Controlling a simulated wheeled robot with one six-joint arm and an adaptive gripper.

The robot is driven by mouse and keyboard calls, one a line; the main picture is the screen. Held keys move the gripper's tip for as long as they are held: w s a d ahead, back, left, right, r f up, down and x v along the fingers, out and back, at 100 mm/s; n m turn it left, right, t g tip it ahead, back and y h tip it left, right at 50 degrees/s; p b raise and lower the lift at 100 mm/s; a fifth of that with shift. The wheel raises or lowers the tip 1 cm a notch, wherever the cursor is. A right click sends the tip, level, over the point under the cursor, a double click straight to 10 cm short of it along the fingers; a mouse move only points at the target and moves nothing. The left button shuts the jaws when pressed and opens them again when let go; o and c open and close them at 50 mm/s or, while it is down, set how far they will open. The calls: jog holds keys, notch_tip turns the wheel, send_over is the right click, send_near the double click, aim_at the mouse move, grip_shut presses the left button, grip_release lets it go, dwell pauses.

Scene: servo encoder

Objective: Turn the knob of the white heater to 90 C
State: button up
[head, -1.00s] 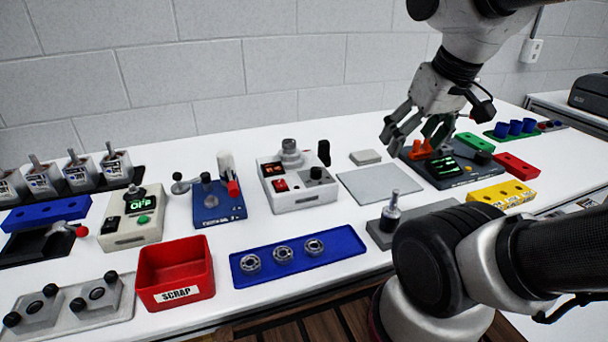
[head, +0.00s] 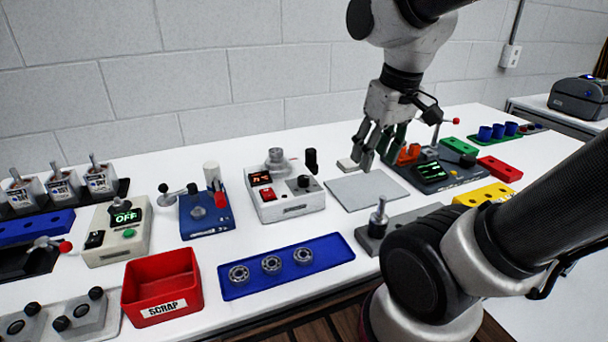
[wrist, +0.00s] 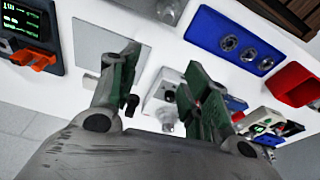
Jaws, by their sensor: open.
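The white heater (head: 290,207) stands in the middle of the table, with a red-lit display, a red switch and a metal post on top. Its black knob (head: 304,182) is on the right of its top face; I cannot read the knob's setting. My gripper (head: 376,158) is open and empty, with its fingers pointing down above the grey mat, right of the heater and apart from it. In the wrist view the heater (wrist: 160,92) shows between the open fingers of my gripper (wrist: 160,72), partly hidden by a finger.
A small black upright part (head: 311,160) stands just behind the heater's right side. A blue tray (head: 330,268) with bearings lies in front. The blue fixture (head: 207,222) is close on the left. The grey mat (head: 350,192) on the right is bare.

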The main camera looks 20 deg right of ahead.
jog(key=w+a+f+n+g, duration=0.1)
jog(key=w+a+f+n, duration=0.15)
jog(key=w, duration=0.25)
jog(key=w+a+f+n+g, duration=0.2)
jog(key=w+a, duration=0.2)
jog(key=w, duration=0.2)
jog(key=n, duration=0.3)
send_over(304, 177)
jog(key=shift+s+a+t+h, duration=0.2)
jog(key=shift+s+t+h, duration=0.1)
jog(key=shift+s, duration=0.05)
jog(key=shift+w+r+n, duration=0.15)
jog(key=shift+r+n, duration=0.1)
jog(key=shift+n, duration=0.1)
jog(key=shift+f, duration=0.15)
notch_tip(304, 177, down, 8)
jog(key=shift+w+d+r, duration=0.1)
jog(key=shift+d+r, duration=0.05)
jog(key=shift+r, duration=0.05)
jog(key=c, duration=1)
jog(key=shift+c, duration=0.2)
